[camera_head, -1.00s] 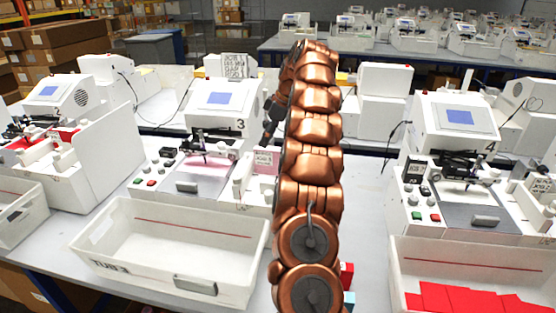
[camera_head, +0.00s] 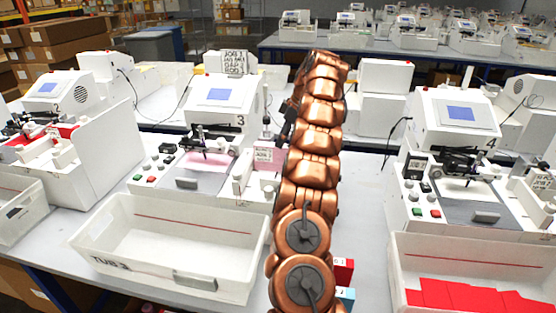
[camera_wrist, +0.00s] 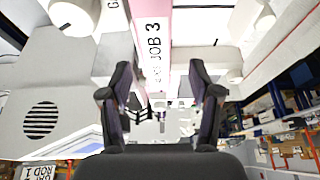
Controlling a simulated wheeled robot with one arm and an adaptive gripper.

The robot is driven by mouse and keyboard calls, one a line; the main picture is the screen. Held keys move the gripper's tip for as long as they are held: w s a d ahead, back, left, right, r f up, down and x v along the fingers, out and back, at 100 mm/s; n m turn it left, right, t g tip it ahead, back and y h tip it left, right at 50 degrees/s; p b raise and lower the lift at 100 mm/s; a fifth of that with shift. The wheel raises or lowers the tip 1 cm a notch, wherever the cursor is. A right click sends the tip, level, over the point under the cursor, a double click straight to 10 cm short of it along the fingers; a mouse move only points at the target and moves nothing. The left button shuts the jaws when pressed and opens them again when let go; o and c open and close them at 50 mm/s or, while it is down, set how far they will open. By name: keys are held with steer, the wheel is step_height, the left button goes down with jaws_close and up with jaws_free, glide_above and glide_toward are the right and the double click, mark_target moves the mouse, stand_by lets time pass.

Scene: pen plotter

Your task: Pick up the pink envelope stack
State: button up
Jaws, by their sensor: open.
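The pink envelope stack (camera_head: 268,165) stands at the right side of plotter 3 (camera_head: 222,97) in the head view, with a white "JOB 3" label facing front. Its right part is hidden by my arm. In the wrist view the pink stack (camera_wrist: 156,9) shows at the top middle, with the label below it. My gripper (camera_wrist: 160,85) is open and empty, its two dark fingers apart, with the stack ahead beyond the fingertips. In the head view my gripper is mostly hidden behind my copper arm. Another pink sheet (camera_head: 195,162) lies on the bed of plotter 3.
An empty white tub (camera_head: 150,265) marked "TUB 3" stands in front of plotter 3. Plotter 4 (camera_head: 458,112) is at the right, with a tub of red envelopes (camera_head: 470,298) before it. A white holder (camera_head: 242,175) stands just left of the stack.

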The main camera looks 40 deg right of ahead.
mark_target(278, 149)
steer(key=shift+d+p+x, duration=0.15)
steer(key=shift+p+x, duration=0.2)
steer(key=shift+x, duration=0.9)
steer(key=shift+d+p+x, duration=0.1)
steer(key=shift+p+x, duration=0.2)
steer(key=shift+x, duration=1)
steer(key=shift+s+f, duration=0.1)
jaws_close()
